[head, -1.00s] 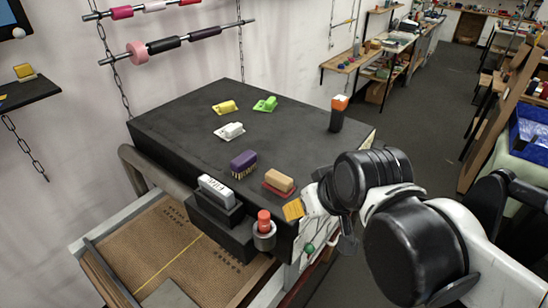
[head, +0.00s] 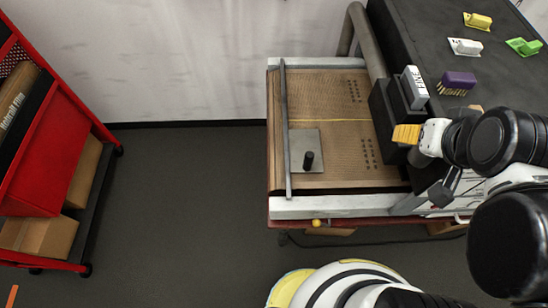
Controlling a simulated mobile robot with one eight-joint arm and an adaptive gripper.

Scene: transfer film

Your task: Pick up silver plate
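The silver plate (head: 296,146) is a flat grey square with an upright black knob (head: 308,160) on it. It lies on the brown perforated bed (head: 345,95) of the machine, right beside a long metal bar (head: 286,130). My gripper (head: 405,134) shows its yellow-orange end to the right of the plate, in front of the machine's dark block. It is apart from the plate. I see it side-on, so its opening is unclear.
A black machine top (head: 425,50) at the right carries a purple brush (head: 458,82) and small yellow, white and green items. A red shelf cart (head: 45,150) with cardboard boxes stands at the left. Grey floor (head: 190,190) between them is clear.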

